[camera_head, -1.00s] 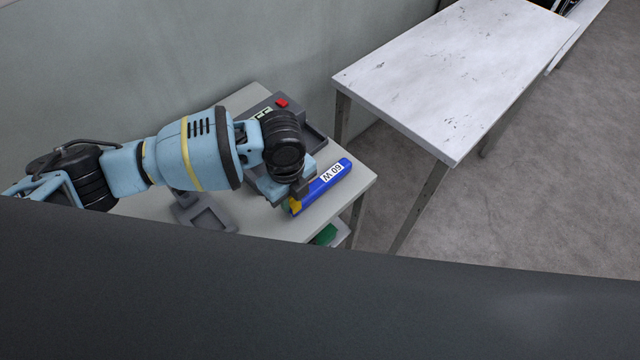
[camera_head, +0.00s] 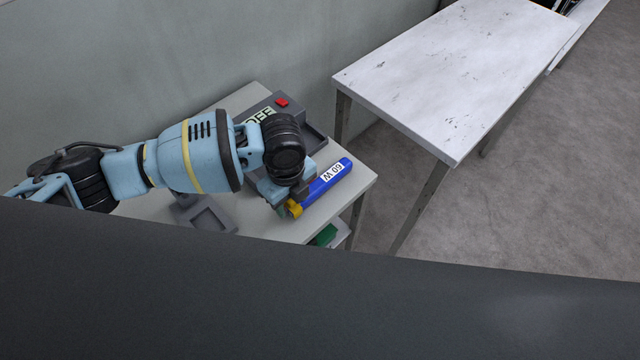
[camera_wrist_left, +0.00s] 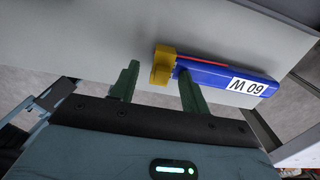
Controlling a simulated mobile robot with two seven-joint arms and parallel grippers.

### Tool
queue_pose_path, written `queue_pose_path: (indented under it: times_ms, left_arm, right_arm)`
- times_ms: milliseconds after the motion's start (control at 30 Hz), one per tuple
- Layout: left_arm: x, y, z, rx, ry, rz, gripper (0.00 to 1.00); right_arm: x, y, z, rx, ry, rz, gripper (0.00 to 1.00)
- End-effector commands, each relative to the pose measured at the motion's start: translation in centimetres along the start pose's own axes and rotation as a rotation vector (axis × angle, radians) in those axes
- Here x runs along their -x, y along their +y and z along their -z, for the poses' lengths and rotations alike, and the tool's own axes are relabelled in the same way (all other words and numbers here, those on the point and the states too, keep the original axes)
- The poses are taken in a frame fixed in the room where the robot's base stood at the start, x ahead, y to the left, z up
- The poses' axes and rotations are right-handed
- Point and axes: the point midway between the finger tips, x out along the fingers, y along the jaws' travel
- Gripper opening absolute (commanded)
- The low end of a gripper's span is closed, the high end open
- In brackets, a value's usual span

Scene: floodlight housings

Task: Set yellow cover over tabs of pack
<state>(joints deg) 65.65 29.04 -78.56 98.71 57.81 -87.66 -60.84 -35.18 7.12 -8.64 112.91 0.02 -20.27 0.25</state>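The blue pack (camera_head: 328,180) with a white "60 W" label lies on the small grey table, near its right edge. The yellow cover (camera_head: 295,209) sits at the pack's near-left end. In the left wrist view, the yellow cover (camera_wrist_left: 162,66) is against the end of the blue pack (camera_wrist_left: 225,76), which has a red stripe. Any tabs are hidden. My left gripper (camera_head: 288,200) is above that end, partly hidden by its own wrist. In the wrist view its two fingers (camera_wrist_left: 158,88) stand apart with nothing gripped; the cover shows just beyond the gap. My right gripper is not in view.
A grey device (camera_head: 262,113) with a red button and a display stands behind my wrist. A grey tray-like fixture (camera_head: 212,219) lies left of the gripper. A green object (camera_head: 325,236) is below the table's front edge. A larger bare white table (camera_head: 455,70) stands at right.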

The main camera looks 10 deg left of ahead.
Motion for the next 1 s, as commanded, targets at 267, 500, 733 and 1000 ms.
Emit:
queue_pose_path:
  times_ms: [267,500,733,1000]
  left_arm:
    - [0.3,0.0,0.0,0.0,0.0,0.001,0.46]
    - [3.8,-0.1,-0.1,-0.001,-0.002,0.005,0.46]
    - [6.9,-0.1,0.0,0.0,-0.001,0.003,0.46]
    - [7.9,0.0,0.0,0.0,0.0,0.0,0.46]
  right_arm:
    - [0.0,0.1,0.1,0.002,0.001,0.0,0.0]
    - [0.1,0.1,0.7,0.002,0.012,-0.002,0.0]
    - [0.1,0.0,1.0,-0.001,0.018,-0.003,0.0]
    - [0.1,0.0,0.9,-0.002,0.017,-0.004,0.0]
